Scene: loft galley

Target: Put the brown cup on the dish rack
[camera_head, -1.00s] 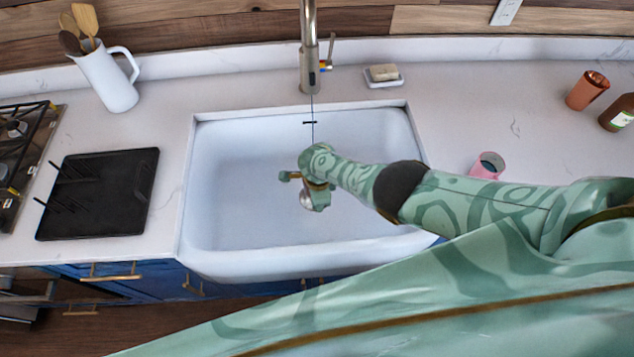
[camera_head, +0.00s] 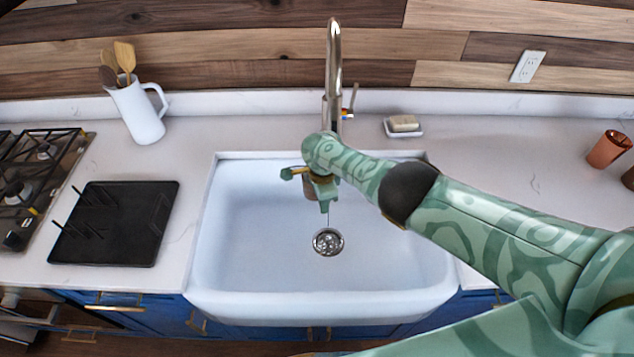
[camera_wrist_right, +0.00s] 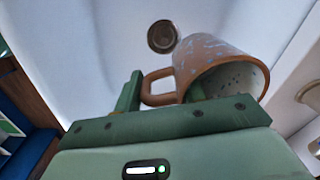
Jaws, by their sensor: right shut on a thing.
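My right gripper (camera_head: 318,195) is over the back part of the white sink, in front of the faucet. In the right wrist view it is shut on the brown cup (camera_wrist_right: 222,56), with one finger outside by the handle and the other at the cup's mouth. The cup has a brown rim and handle and a pale speckled side, and is tilted on its side. In the head view the cup is mostly hidden behind the gripper. The dish rack (camera_head: 140,225), a black tray with upright pegs, lies empty on the counter left of the sink. My left gripper is not in view.
The sink (camera_head: 265,265) is empty around its drain (camera_head: 328,242). The tall faucet (camera_head: 333,70) stands close behind my gripper. A white pitcher with utensils (camera_head: 138,112) and a stove (camera_head: 35,165) flank the rack. A soap dish (camera_head: 403,126) and copper cup (camera_head: 608,149) are at right.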

